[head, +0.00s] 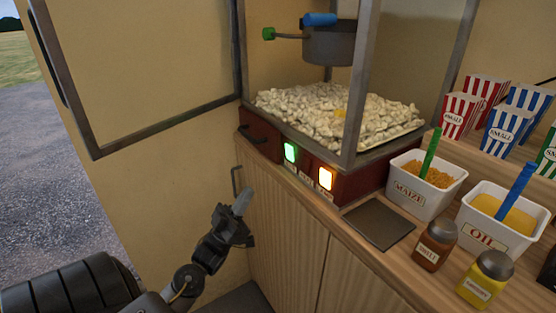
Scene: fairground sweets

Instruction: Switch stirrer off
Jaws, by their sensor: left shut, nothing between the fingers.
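The popcorn machine (348,190) has a dark red base with two lit switches on its front. The left switch (291,152) glows green and the right switch (325,179) glows orange-white. The labels under them are too small to read. A dark kettle (331,46) hangs inside above a heap of popcorn (335,110). My left gripper (243,203) is shut and empty, below and left of the switches, in front of the wooden cabinet and apart from the machine. My right gripper does not show.
A glass door (150,132) with a metal frame stands open at the left. A maize tub (405,197), an oil tub (490,235), two shakers (435,244) and a dark plate (378,222) are on the counter at right. Striped cups (462,115) stand behind.

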